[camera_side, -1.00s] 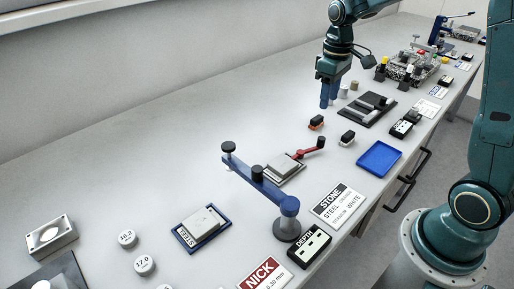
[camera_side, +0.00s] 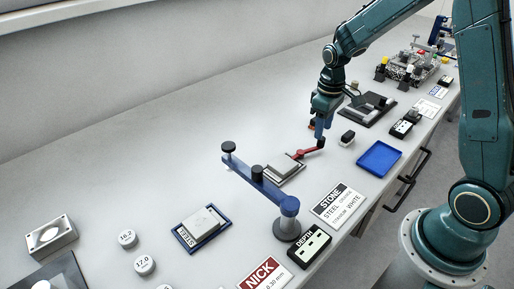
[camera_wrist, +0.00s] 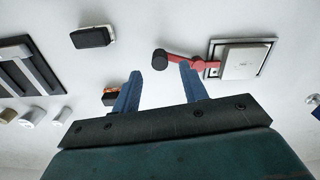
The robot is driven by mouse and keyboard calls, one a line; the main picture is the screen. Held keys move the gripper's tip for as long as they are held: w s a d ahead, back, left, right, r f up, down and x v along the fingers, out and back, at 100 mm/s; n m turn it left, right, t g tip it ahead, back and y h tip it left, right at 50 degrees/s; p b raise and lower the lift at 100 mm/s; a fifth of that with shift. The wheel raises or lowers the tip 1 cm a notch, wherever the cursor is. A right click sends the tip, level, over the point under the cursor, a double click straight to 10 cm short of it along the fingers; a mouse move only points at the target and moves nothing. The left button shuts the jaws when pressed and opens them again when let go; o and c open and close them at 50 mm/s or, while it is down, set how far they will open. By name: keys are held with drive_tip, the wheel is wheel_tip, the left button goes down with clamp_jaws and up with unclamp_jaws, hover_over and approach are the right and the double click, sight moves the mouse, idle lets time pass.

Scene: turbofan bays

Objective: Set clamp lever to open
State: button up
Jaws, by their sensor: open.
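The clamp lever (camera_side: 308,153) is a red arm with a black knob at its end, beside a grey block on a framed plate (camera_side: 284,172). In the wrist view the lever (camera_wrist: 180,57) runs from the plate (camera_wrist: 243,60) leftward to its black knob (camera_wrist: 160,60). My gripper (camera_side: 320,140) is low over the knob end in the side view. In the wrist view its two blue fingers (camera_wrist: 158,76) are apart, with the knob near the gap between their tips. Nothing is held. I cannot tell whether a finger touches the lever.
A blue arm on a post (camera_side: 262,184) stands in front of the plate. A black-topped block (camera_side: 347,138) and a blue tray (camera_side: 379,158) lie to the right. An orange-and-black block (camera_wrist: 110,97) is close to the left finger. The bench toward the wall is clear.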

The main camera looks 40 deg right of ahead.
drive_tip(key=shift+f, duration=2.05)
drive_tip(key=shift+c, duration=0.2)
clamp_jaws()
